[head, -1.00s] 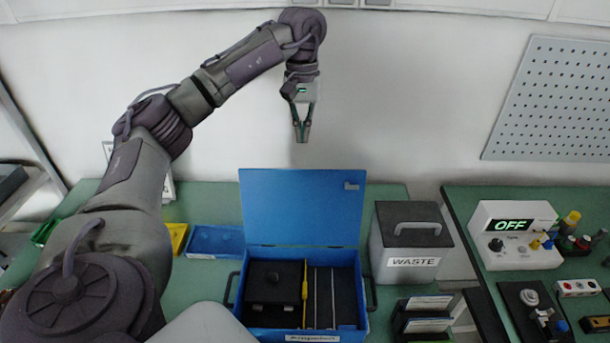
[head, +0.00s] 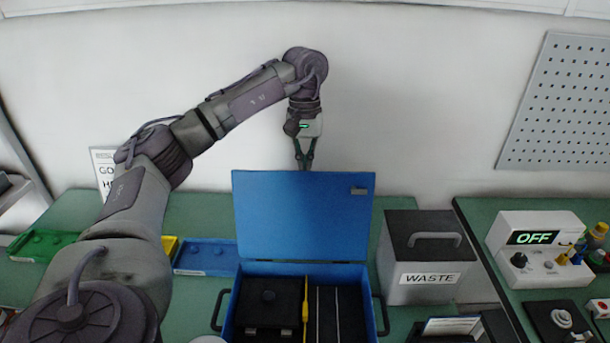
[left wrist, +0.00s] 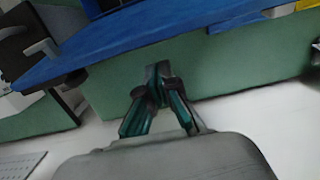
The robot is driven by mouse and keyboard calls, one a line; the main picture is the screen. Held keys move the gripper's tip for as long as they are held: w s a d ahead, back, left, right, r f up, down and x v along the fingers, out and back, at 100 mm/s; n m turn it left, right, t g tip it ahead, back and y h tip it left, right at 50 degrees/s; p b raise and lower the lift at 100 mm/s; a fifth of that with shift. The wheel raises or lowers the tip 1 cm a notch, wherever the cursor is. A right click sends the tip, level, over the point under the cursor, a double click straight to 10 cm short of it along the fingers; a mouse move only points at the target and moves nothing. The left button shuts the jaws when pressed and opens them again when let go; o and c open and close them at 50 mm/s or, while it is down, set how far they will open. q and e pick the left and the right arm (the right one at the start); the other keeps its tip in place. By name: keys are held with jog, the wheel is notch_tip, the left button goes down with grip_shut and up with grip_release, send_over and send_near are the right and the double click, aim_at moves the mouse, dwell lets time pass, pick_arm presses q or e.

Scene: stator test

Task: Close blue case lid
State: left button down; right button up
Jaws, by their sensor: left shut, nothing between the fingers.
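The blue case (head: 381,295) stands on the green table with its lid (head: 303,215) open and upright at the back. Inside the case are a black block, a yellow tool and thin rods in dark foam. My left gripper (head: 304,168) is shut and empty, behind the lid near its top edge; the lid hides the fingertips in the head view. I cannot tell whether the fingers touch the lid. My right gripper is not in view.
A grey waste box (head: 395,268) stands close to the right of the case. Blue (head: 206,255) and green (head: 42,246) trays lie to the left. A tester reading OFF (head: 537,238) is on the right table. A white wall rises behind.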

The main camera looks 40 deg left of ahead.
aim_at(304, 195)
pick_arm(q)
jog(key=f, duration=0.2)
jog(key=f+p, duration=0.1)
jog(key=f, duration=0.5)
jog(key=shift+s+d+p, duration=0.25)
jog(key=shift+s+p, duration=0.05)
jog(key=shift+a, duration=0.1)
